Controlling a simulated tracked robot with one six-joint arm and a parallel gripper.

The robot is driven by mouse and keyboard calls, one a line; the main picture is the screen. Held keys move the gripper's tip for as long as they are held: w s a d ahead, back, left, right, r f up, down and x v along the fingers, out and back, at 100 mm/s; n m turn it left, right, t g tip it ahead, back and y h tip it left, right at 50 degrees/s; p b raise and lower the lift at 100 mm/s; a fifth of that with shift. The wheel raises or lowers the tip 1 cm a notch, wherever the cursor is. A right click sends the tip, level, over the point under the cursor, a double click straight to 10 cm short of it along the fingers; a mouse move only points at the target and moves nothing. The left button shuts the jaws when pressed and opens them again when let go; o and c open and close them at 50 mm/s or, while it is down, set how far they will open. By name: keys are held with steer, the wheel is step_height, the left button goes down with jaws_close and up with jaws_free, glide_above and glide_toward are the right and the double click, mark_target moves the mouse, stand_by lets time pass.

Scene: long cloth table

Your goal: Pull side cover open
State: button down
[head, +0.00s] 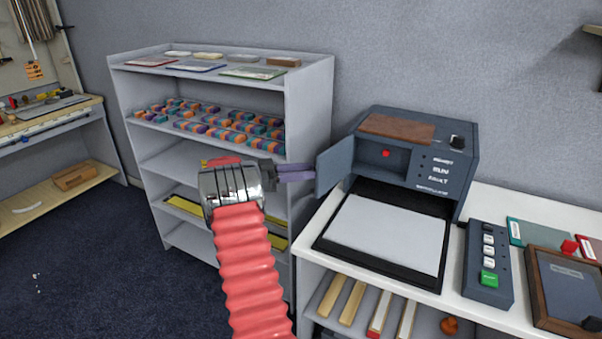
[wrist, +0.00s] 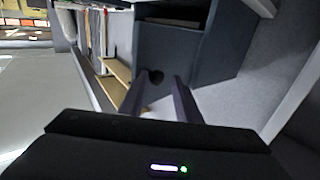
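The side cover (head: 335,165) is a blue-grey panel on the left of the dark box-shaped machine (head: 450,165). It stands swung out from the machine's front, and a recess with a red button (head: 386,153) shows beside it. My gripper (head: 313,173) reaches in from the left, its purple fingertips close to the cover's outer face. In the wrist view, my gripper's fingers (wrist: 160,82) are apart, with a small dark round knob (wrist: 156,77) between their tips. A gap shows on the knob's right; contact on its left is unclear.
A black tray with a white sheet (head: 385,233) lies before the machine. A button box (head: 488,265) and a framed panel (head: 565,290) are to its right on the white table. A grey shelf (head: 309,110) with colored blocks stands behind my gripper. Dark floor is free at left.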

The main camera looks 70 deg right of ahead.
steer(key=shift+s+d+r, duration=0.2)
steer(key=shift+s+d, duration=0.25)
steer(key=shift+d, duration=0.25)
steer(key=c, duration=1.4)
jaws_free()
steer(key=shift+s+d, duration=0.1)
steer(key=shift+s, duration=0.05)
steer(key=shift+c, duration=0.2)
steer(key=shift+w+a+f, duration=0.1)
steer(key=shift+w+a, duration=0.1)
steer(key=shift+w, duration=0.1)
steer(key=shift+c, duration=0.9)
steer(key=v, duration=1.3)
steer(key=shift+a, duration=0.35)
steer(key=shift+f, duration=0.15)
